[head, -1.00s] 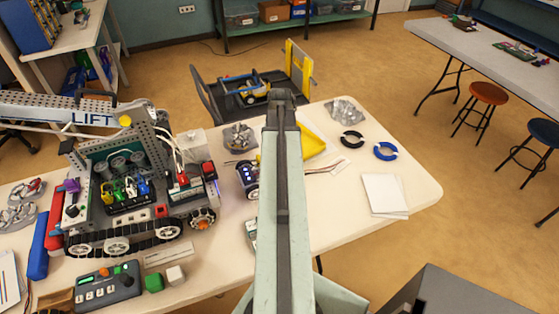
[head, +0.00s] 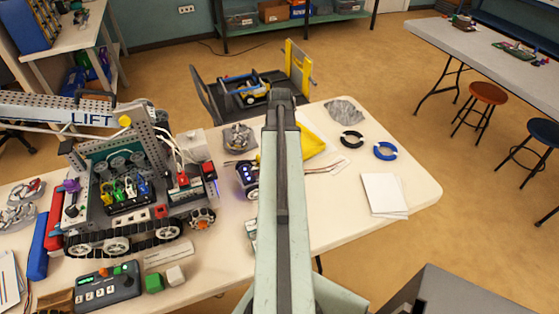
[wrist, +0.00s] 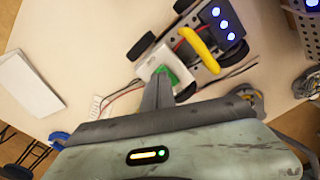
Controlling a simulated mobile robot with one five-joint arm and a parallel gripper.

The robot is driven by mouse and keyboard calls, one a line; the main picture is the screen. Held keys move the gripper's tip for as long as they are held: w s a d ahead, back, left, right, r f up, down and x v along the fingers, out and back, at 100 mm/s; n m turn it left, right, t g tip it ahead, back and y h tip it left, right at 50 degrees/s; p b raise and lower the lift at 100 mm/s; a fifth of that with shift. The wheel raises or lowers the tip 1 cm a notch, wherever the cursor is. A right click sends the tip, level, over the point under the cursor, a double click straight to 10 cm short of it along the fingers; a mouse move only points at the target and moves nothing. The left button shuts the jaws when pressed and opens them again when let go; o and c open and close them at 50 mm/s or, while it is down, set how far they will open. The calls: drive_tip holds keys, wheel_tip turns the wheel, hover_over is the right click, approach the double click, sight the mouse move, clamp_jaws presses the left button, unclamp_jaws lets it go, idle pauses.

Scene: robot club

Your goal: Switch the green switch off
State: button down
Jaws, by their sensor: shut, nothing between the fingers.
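My gripper (wrist: 160,78) is shut and empty. Its fingertips are at the green switch and cover part of it; whether they touch it I cannot tell. Which way the switch is tilted is not clear. In the head view my arm stands in front of that part of the table and hides the switch and the gripper.
The small robot with blue lights (wrist: 222,25) carries a yellow part (wrist: 200,48); loose wires lie around it. A large tracked robot (head: 125,195) and a control box (head: 105,287) stand to the left.

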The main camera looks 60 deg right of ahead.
drive_tip(key=shift+f+b, duration=0.95)
idle(0.3)
drive_tip(key=shift+r, duration=0.1)
wheel_tip(320, 180, up, 7)
drive_tip(key=p, duration=0.7)
idle(0.4)
